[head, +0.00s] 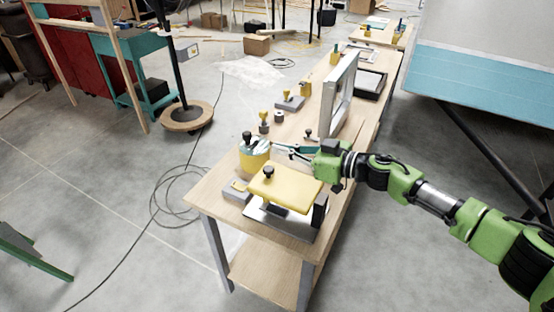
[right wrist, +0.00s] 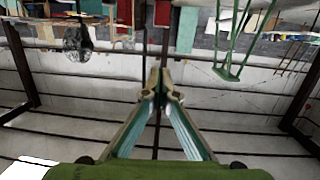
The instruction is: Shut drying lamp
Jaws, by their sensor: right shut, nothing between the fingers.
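A yellow slab-like hood with a black knob (head: 285,187) sits over a grey base (head: 280,222) at the near end of the wooden bench; this looks like the drying lamp. A dark block stands at its right side. The hood appears above the base, but I cannot tell how far open it is. My right gripper (head: 283,149) reaches in from the right, behind and above the hood and apart from it. Its fingers are shut and empty, and meet at the tips in the right wrist view (right wrist: 160,78). My left gripper is not in view.
A cable (head: 165,195) lies on the floor at left.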

